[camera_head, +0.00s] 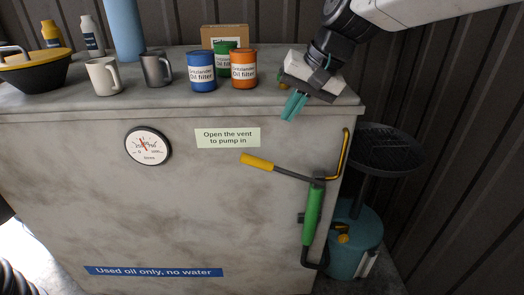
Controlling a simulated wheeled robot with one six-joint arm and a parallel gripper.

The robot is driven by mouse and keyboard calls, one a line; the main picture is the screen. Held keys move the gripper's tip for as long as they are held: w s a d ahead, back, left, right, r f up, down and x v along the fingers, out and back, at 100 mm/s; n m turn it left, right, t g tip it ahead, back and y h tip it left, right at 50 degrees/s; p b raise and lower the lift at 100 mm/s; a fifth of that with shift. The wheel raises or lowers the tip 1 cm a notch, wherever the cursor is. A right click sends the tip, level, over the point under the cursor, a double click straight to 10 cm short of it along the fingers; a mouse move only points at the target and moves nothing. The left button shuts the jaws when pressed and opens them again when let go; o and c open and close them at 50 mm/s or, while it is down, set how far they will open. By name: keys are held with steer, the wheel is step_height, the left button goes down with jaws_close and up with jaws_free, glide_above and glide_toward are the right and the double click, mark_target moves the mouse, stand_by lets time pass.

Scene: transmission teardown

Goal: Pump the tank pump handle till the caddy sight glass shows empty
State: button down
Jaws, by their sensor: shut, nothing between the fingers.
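The tank pump is a green cylinder (313,213) upright on the front of the grey tank (90,210), near its right edge. Its handle has a yellow grip (258,163) that points left and slightly up from a dark lever. My gripper (293,106), with teal fingers, is shut and empty above the tank's front top edge, up and right of the yellow grip and apart from it. The teal caddy (352,245) with a dark drain pan (388,148) stands on the floor right of the tank. Its sight glass may be the pale strip low on its side; its level is unreadable.
A label (228,138) reads "Open the vent to pump in". A round gauge (148,146) is on the tank front. A yellow bent pipe (345,152) rises at the right edge.

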mark_target(257, 159)
steer(key=shift+w+a, duration=0.2)
steer(key=shift+w, duration=0.05)
steer(key=x, duration=1.4)
steer(key=shift+a, duration=0.1)
